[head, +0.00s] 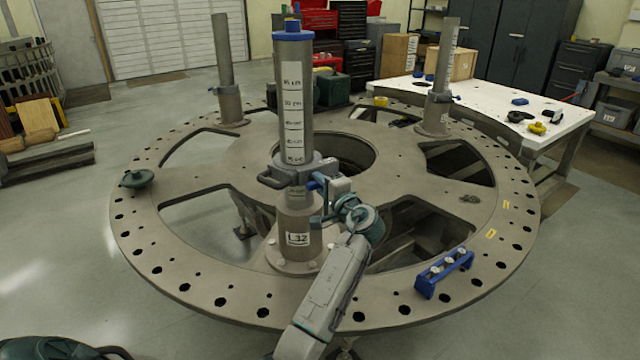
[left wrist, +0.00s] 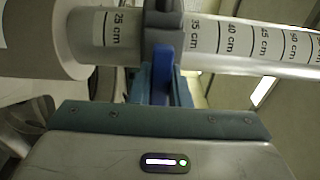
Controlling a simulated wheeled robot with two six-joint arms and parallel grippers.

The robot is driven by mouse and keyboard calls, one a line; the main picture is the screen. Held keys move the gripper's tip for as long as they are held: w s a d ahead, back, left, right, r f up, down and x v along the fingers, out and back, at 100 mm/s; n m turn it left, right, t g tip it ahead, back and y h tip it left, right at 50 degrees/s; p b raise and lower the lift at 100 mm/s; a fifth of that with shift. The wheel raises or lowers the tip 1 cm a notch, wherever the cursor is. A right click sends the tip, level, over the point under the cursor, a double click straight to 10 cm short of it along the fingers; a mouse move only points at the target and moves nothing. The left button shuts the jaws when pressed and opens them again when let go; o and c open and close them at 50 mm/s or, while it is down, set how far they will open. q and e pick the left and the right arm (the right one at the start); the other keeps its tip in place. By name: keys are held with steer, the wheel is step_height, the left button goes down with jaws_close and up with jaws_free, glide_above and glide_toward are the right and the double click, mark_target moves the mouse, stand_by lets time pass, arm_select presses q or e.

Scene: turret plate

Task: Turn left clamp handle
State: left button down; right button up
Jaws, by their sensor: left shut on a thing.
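The front post (head: 294,110) stands upright on the turret plate (head: 190,270), with a blue cap, a centimetre scale and a label reading L32 on its base. A grey clamp collar (head: 297,172) sits around it, with a dark loop sticking out to the left. A blue clamp handle (head: 314,185) is on the collar's right side. My left gripper (head: 322,192) is at this handle, partly hidden by its own wrist. In the left wrist view the blue handle (left wrist: 162,75) lies between the fingers, which are shut on it. My right gripper is not in view.
Two more posts stand at the back left (head: 224,70) and back right (head: 443,80). A blue rack (head: 444,272) lies on the plate's right front. A green knobbed part (head: 138,179) lies at the left. A white table (head: 478,108) stands behind right. The plate has large openings.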

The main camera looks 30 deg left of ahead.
arm_select(q)
steer(key=c, duration=1.4)
jaws_free()
steer(key=shift+o, duration=0.2)
steer(key=b+v, duration=0.5)
steer(key=v, duration=0.5)
steer(key=shift+d, duration=0.4)
steer(key=shift+s, duration=0.1)
